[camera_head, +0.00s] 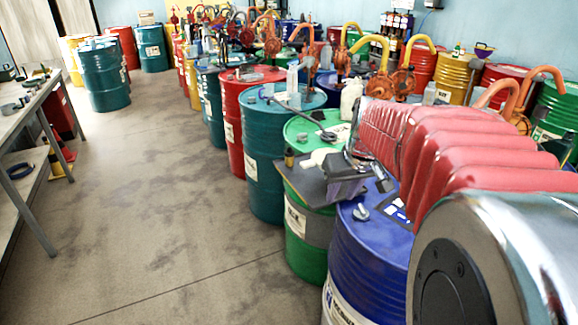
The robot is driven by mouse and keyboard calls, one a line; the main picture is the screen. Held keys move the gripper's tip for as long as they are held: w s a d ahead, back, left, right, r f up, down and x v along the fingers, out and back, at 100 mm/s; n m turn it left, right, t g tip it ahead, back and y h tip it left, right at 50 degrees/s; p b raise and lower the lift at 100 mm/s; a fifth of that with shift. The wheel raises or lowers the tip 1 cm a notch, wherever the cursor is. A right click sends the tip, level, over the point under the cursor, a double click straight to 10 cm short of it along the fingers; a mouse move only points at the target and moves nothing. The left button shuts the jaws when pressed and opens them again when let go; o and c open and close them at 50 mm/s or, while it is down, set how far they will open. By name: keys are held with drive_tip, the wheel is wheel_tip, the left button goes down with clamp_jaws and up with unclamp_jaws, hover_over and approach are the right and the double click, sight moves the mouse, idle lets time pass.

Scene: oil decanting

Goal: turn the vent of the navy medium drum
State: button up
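A dark blue drum (365,262), which looks like the navy medium drum, stands at the lower middle right, partly hidden behind my arm. A small silvery fitting, likely its vent (361,212), sits on the left part of its lid. A white label with dark marks lies on the lid to the right of the fitting. My arm, with red bellows, reaches in from the right over this drum. My gripper (368,172) appears as dark metal parts beyond and above the fitting, apart from it in the picture. Its fingers are too small and cluttered to read.
A green drum (305,238) with a dark tray (300,182) on top stands close beside the blue drum. Teal, red and other drums with orange hand pumps (403,82) crowd behind. A workbench (30,98) is at left; the floor between is clear.

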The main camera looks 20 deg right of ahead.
drive_tip(key=m, duration=0.1)
approach(364, 211)
drive_tip(key=v, duration=0.5)
drive_tip(key=shift+w+r, duration=0.1)
drive_tip(key=shift+a, duration=0.1)
drive_tip(key=x, duration=1.3)
drive_tip(key=shift+w+f, duration=0.1)
drive_tip(key=shift+f, duration=0.25)
drive_tip(key=shift+c, duration=0.7)
clamp_jaws()
